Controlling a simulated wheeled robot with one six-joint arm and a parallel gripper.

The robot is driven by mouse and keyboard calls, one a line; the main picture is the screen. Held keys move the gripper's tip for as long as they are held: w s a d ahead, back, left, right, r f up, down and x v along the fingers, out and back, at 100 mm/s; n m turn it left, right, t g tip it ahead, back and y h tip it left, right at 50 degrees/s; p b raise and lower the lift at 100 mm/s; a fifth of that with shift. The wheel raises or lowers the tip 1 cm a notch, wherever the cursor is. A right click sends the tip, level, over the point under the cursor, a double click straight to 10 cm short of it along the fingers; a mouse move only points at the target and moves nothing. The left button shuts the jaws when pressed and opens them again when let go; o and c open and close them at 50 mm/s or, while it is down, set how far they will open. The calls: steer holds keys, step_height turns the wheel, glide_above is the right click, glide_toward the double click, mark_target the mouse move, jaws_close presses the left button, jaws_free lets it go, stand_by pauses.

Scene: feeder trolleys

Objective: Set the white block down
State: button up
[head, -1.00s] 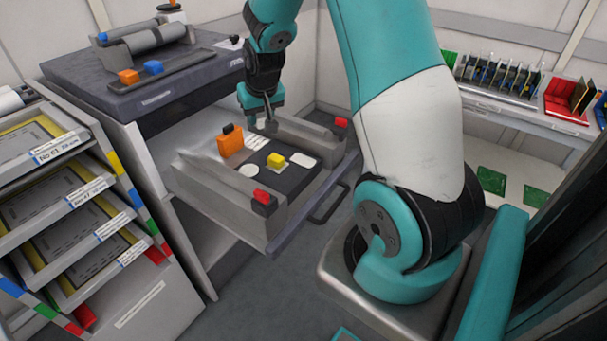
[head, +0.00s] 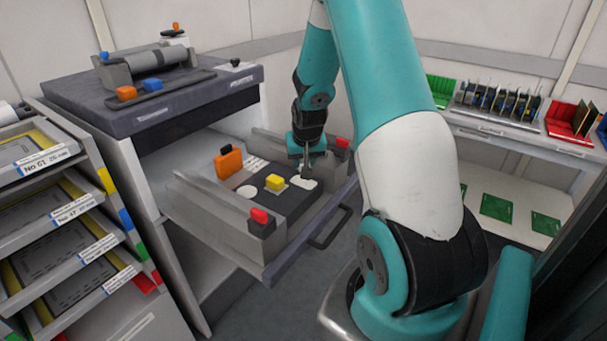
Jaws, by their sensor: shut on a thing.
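My gripper (head: 304,167) points down over the right part of the dark plate (head: 262,198) in the pulled-out drawer. It is shut on the white block, which is small here and hard to tell apart from the white patch (head: 306,184) just below the fingertips. I cannot tell whether the block touches the patch. A yellow block (head: 274,182) sits on a pale square left of the gripper. A round white patch (head: 247,192) lies further left and is bare.
An orange block (head: 228,163) stands at the back left of the drawer. Grey rails with red ends (head: 260,216) flank the plate. The drawer's dark handle (head: 330,229) sticks out in front. A roller unit (head: 146,61) stands on the cabinet top.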

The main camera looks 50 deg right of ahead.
mark_target(304, 182)
steer(key=shift+f, duration=2.4)
steer(key=shift+f, duration=0.15)
steer(key=o, duration=0.9)
